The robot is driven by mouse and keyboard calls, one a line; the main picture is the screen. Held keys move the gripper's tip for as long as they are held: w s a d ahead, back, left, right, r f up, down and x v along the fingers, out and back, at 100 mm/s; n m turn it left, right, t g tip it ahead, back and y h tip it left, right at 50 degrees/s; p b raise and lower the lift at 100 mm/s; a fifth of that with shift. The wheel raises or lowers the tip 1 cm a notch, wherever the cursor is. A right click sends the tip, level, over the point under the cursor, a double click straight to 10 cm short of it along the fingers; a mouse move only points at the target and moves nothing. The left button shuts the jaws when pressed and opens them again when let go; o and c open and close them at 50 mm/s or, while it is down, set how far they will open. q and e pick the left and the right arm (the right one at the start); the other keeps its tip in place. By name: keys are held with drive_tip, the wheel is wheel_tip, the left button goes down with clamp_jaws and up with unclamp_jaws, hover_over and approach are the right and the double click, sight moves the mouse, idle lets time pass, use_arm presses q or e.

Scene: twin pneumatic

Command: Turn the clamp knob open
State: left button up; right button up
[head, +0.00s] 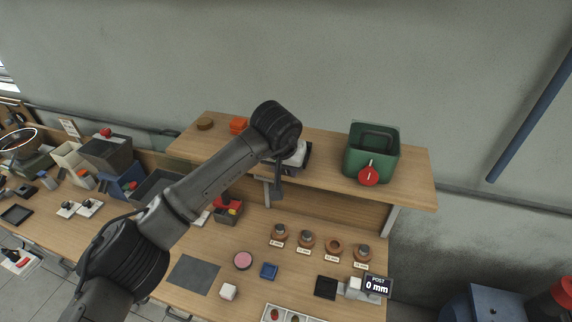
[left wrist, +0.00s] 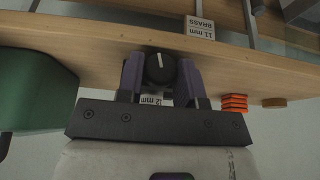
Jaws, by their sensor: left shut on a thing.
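A black round knob (left wrist: 160,68) with a white pointer line sits at the front edge of the wooden shelf in the left wrist view. The purple fingers of my left gripper (left wrist: 161,80) are on both sides of the knob and shut on it. The pointer line stands nearly upright in that picture, leaning slightly left. In the head view my left gripper (head: 278,186) hangs at the shelf's front edge, and my arm hides the knob there. A label reading "2 mm", partly covered, shows just under the knob in the wrist view. My right gripper is not in view.
An orange stack (head: 238,125) and brown disc (head: 205,124) stand left. Below, the bench holds several labelled round pieces, a pink disc (head: 243,260) and a "0 mm" display (head: 376,286).

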use_arm(q)
drive_tip(key=shift+c, duration=0.3)
drive_tip(key=shift+a+h+b, duration=0.1)
drive_tip(key=shift+h+b, duration=0.2)
drive_tip(key=shift+h, duration=0.4)
drive_tip(key=o, duration=0.9)
drive_tip(key=shift+r, duration=0.1)
drive_tip(key=shift+s+r, duration=0.1)
drive_tip(key=shift+r, duration=0.15)
drive_tip(key=b+v, duration=0.1)
drive_tip(key=v, duration=1.2)
drive_tip(key=shift+r+b, duration=0.15)
drive_tip(key=shift+b, duration=0.25)
